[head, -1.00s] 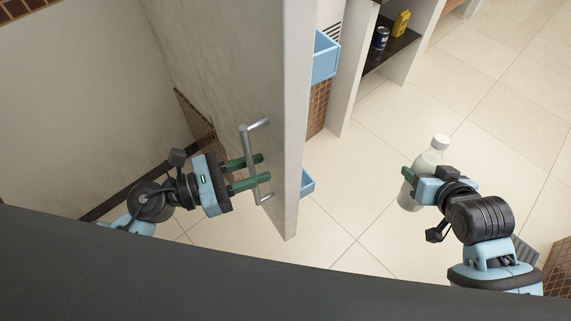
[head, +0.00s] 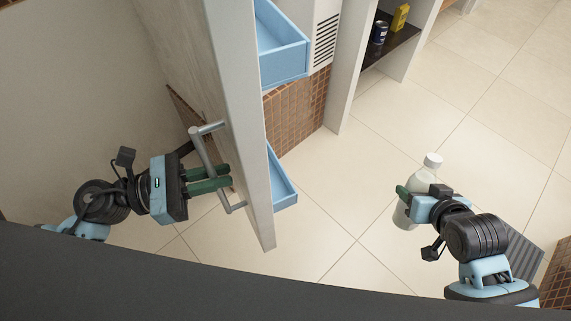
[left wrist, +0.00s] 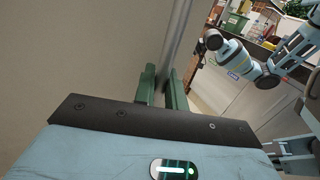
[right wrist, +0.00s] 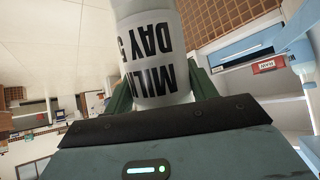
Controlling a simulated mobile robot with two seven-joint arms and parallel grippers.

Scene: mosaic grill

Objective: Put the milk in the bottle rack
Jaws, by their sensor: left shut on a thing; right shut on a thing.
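The milk (head: 419,187) is a white bottle with a white cap, held at the right in the head view. My right gripper (head: 408,197) is shut on it. In the right wrist view the milk (right wrist: 158,60) shows black lettering reading MILK DAY 5 between the fingers. My left gripper (head: 212,180) is shut on the metal handle (head: 211,165) of a pale door (head: 240,110), which stands open. The left wrist view shows the green fingers (left wrist: 163,90) around the bar. I cannot make out a bottle rack in the head view.
Blue bins (head: 283,45) inside the fridge show past the door edge, with another lower bin (head: 281,182). A dark shelf (head: 388,45) with a can and a yellow carton stands at the back. Tiled floor (head: 340,200) between door and milk is clear.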

